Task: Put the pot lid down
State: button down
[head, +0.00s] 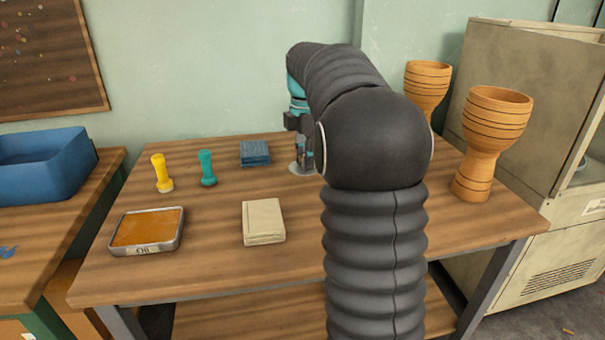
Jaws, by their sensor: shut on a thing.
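My gripper (305,158) points down over the back middle of the wooden table (200,275). It is partly hidden behind my own black arm. A pale, flat, round thing, which looks like the pot lid (298,170), shows right under the fingertips. My gripper is shut on it, though the grasp itself is small and partly covered. The lid is at or just above the tabletop; I cannot tell whether it touches. Its right side is hidden by my arm.
Left of the lid are folded blue cloths (255,153), a teal stamp-like tool (207,168) and a yellow one (162,172). An oil tray (147,230) and beige cloth (263,222) lie in front. Two wooden goblet drums (490,140) (427,85) stand right.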

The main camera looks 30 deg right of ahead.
aim_at(303, 183)
jog(key=shift+w+a+f, duration=0.1)
jog(key=shift+a+f, duration=0.1)
jog(key=shift+f, duration=0.15)
jog(key=shift+f+b, duration=0.35)
jog(key=shift+f, duration=1.4)
jog(key=shift+f, duration=0.15)
jog(key=c, duration=1)
grip_release()
